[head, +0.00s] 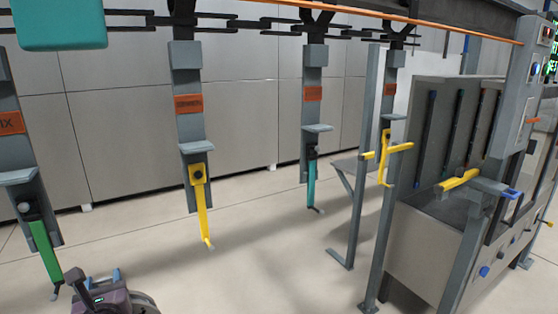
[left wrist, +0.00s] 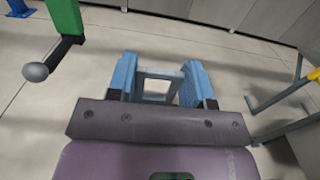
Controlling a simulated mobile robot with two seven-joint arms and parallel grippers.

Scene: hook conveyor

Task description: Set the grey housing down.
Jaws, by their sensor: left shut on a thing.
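My left gripper (head: 102,275) is low at the bottom left of the head view, right of a green hanging hook. In the left wrist view its two blue fingers (left wrist: 160,66) stand on either side of a small grey frame-like piece, the grey housing (left wrist: 160,73), and are shut on it. The housing has an opening through which the pale floor shows. It is held above the floor. My right gripper is not in view.
Grey hangers carry a green hook (head: 45,250), yellow hook (head: 204,215) and teal hook (head: 312,185) below an overhead chain (head: 250,25). A teal block (head: 60,25) is at top left. A grey slotted station (head: 430,245) stands right. Floor between is clear.

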